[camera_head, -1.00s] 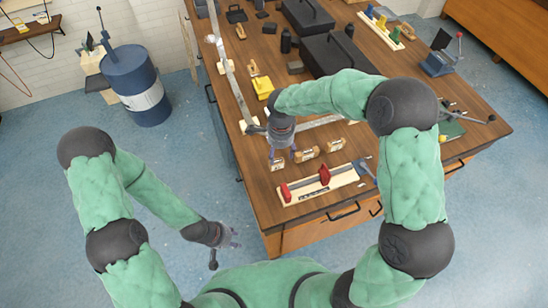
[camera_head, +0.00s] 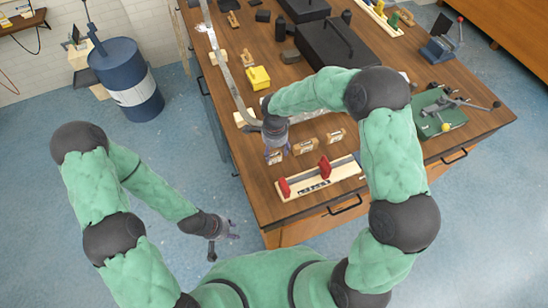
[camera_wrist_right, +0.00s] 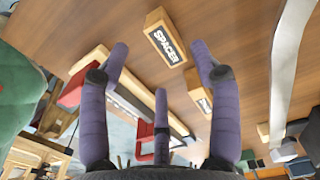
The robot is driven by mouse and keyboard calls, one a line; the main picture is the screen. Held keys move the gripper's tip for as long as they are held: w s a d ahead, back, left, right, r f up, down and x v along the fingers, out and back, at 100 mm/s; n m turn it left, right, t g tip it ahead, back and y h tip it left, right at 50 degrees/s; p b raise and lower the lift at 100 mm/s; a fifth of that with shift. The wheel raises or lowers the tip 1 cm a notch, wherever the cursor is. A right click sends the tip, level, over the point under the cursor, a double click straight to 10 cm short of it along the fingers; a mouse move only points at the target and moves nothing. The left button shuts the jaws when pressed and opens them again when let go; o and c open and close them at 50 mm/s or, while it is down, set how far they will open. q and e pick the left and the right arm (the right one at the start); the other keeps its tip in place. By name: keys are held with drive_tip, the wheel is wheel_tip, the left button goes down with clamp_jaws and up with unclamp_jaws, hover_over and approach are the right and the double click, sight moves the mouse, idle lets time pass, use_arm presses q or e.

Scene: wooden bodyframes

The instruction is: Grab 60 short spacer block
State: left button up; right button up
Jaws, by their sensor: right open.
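Three small wooden spacer blocks with pale labels lie in a row on the workbench: a left one (camera_head: 275,158), a middle one (camera_head: 303,146) and a right one (camera_head: 335,136). My right gripper (camera_head: 277,152) is over the left block, pointing down and partly covering it. In the right wrist view, my right gripper (camera_wrist_right: 160,75) is open and empty, its purple fingers spread.
A pale fixture board (camera_head: 318,182) with red clamps lies in front of the blocks. A grey metal rail (camera_head: 225,65) runs along the bench's left side, near a yellow block (camera_head: 258,78). A black case (camera_head: 338,55) stands behind. A green vise plate (camera_head: 440,120) is at right.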

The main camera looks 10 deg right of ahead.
sight(274, 156)
drive_tip(key=shift+w+f, duration=0.1)
drive_tip(key=shift+f, duration=1.9)
drive_tip(key=c, duration=1.2)
drive_tip(key=shift+r, duration=0.1)
drive_tip(key=shift+c, duration=0.2)
